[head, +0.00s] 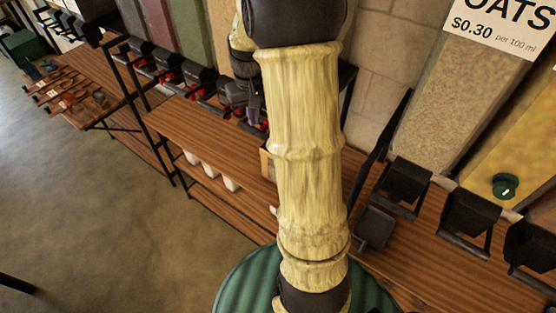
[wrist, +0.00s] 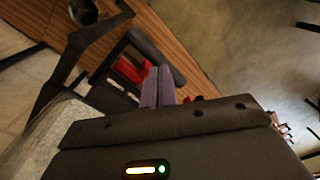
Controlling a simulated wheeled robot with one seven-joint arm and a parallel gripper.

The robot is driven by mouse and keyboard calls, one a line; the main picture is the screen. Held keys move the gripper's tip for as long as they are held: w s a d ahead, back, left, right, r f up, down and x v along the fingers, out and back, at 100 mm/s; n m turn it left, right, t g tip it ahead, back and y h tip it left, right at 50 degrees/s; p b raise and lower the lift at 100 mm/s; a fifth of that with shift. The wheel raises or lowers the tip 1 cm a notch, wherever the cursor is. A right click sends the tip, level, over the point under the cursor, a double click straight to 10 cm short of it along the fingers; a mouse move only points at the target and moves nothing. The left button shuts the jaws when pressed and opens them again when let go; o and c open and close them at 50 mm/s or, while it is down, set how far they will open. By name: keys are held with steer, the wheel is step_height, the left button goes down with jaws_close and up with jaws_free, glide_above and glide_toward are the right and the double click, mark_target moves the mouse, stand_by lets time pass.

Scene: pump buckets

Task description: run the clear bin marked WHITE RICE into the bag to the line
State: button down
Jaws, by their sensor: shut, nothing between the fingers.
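My gripper (wrist: 158,88) shows in the wrist view with its two purple fingers together and empty. They are close to a black dispenser with red parts (wrist: 130,70); whether they touch it I cannot tell. In the head view my gripper (head: 261,116) is partly hidden behind my arm, in front of the row of dispensers. No WHITE RICE label is readable. A pale, grainy surface (wrist: 60,115) lies at the lower left of the wrist view; I cannot tell if it is that bin. A tan object (head: 267,165), possibly the bag, is mostly hidden behind my arm; no line shows.
A bin marked OATS (head: 450,90) stands at the right, with black spouts (head: 405,185) below. A dark tray (head: 375,228) lies on the wooden shelf. White cups (head: 210,172) stand on a lower shelf. Open floor (head: 110,220) lies at the left.

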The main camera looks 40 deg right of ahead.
steer(key=shift+r, duration=0.45)
step_height(320, 180, up, 5)
steer(key=p, duration=0.4)
stand_by(0.4)
steer(key=s+a+f+n+t+b, duration=0.2)
steer(key=s+a+f+b, duration=0.8)
steer(key=s+a+f, duration=0.2)
step_height(320, 180, down, 3)
steer(key=shift+s+a+r+t+b, duration=0.15)
steer(key=shift+s+a+t+b, duration=0.15)
steer(key=shift+a, duration=0.45)
